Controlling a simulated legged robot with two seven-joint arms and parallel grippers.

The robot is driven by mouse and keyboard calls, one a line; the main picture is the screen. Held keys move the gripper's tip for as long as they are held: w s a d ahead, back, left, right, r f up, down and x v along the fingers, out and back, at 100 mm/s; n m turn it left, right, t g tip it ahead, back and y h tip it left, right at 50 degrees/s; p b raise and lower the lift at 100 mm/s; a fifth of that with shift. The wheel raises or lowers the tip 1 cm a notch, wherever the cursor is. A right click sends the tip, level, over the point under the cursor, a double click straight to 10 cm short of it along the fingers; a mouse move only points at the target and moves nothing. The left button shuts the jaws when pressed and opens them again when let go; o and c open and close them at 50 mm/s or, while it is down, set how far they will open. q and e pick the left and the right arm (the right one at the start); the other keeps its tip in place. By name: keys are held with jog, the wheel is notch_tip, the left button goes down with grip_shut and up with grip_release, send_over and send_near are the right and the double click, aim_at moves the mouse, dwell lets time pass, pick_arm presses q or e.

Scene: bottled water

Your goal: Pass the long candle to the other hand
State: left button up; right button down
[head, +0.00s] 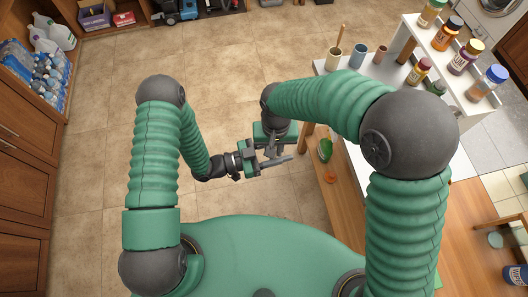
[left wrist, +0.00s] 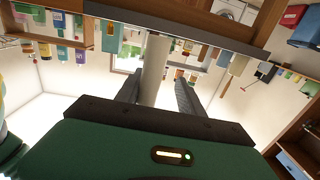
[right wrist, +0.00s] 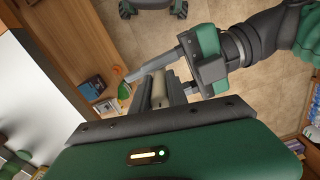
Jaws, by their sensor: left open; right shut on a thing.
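The long candle is a pale grey-beige cylinder. In the left wrist view the candle (left wrist: 153,70) stands between the two spread fingers of my left gripper (left wrist: 157,92), with a gap beside the right finger. In the right wrist view the candle (right wrist: 158,90) is between the fingers of my right gripper (right wrist: 161,92), which is shut on it. The left gripper comes in from the upper right there, its fingers reaching across near the candle's far end. In the head view my left gripper (head: 272,160) and right gripper meet closely, and the candle is hard to make out.
A white-topped table (head: 350,75) with cups and a shelf of jars (head: 460,45) stands at the right. A wooden bench (head: 345,185) with a green item is just right of the grippers. Bottled water (head: 40,80) stands at far left. Open tiled floor lies beyond the grippers.

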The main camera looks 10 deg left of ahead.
pick_arm(q)
jog(key=shift+w+d, duration=0.2)
jog(key=shift+d, duration=0.25)
jog(key=shift+w+a, duration=0.1)
jog(key=shift+a, duration=0.05)
grip_shut()
pick_arm(e)
jog(key=shift+s, duration=0.15)
jog(key=c, duration=1.6)
grip_release()
jog(key=o, duration=0.4)
